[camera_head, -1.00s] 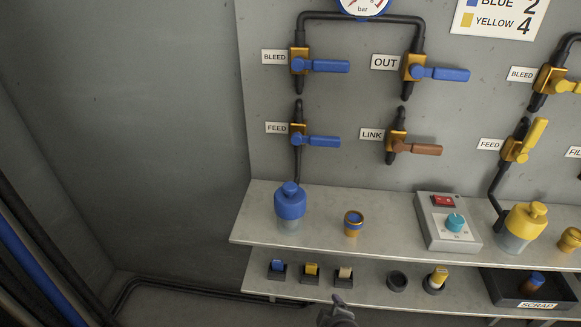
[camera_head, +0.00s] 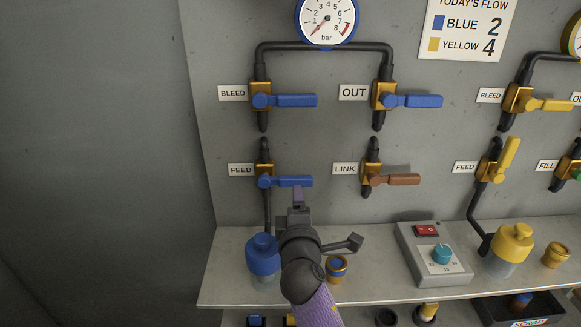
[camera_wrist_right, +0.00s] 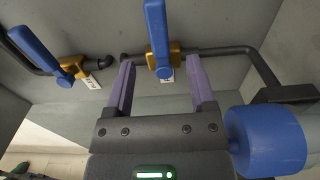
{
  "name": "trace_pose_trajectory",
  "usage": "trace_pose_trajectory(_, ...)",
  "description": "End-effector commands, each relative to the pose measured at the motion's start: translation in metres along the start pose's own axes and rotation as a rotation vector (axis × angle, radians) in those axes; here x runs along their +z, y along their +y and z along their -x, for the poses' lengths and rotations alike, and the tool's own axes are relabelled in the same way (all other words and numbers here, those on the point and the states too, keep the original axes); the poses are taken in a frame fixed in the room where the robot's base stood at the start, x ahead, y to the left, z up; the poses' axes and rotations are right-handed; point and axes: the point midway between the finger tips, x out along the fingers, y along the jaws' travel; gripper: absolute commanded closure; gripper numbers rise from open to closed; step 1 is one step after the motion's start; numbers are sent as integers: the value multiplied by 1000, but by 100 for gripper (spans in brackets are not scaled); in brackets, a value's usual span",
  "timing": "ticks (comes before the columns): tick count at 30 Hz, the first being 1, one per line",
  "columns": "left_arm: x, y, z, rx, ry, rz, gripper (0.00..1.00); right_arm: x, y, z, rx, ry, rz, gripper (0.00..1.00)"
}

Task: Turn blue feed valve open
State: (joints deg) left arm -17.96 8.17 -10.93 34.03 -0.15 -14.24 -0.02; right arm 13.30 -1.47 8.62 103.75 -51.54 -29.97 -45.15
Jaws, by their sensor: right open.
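The blue feed valve (camera_head: 285,181) sits on the panel beside its FEED label, its blue handle lying horizontal and pointing right from a brass body. My right gripper (camera_head: 297,190) is just below and in front of this handle in the head view. In the right wrist view, a blue handle on a brass body (camera_wrist_right: 157,35) stands beyond and between the two purple fingers of my right gripper (camera_wrist_right: 158,85). The fingers are apart with nothing between their near parts. Whether they touch the handle is not clear. My left gripper is in neither view.
The blue bleed valve (camera_head: 285,100) is above, and the brown link valve (camera_head: 390,180) is to the right. A blue-capped bottle (camera_head: 263,258) stands close left of my right arm on the shelf.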

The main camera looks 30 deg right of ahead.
Motion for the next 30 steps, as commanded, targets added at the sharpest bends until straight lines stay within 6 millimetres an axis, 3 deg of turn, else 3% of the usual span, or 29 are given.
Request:
trace_pose_trajectory(4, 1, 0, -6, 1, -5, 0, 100, 0, 0, -16, 5, -3, 5, 29)
trace_pose_trajectory(9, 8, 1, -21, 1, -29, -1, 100, 1, -3, -56, 3, -4, 4, 29)
trace_pose_trajectory(15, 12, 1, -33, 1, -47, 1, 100, 0, -2, -89, 2, -2, 3, 29)
trace_pose_trajectory(26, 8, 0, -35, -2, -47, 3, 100, 0, 1, -99, 2, -2, 1, 29)
trace_pose_trajectory(30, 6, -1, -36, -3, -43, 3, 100, 0, 1, -99, 2, -2, 1, 55)
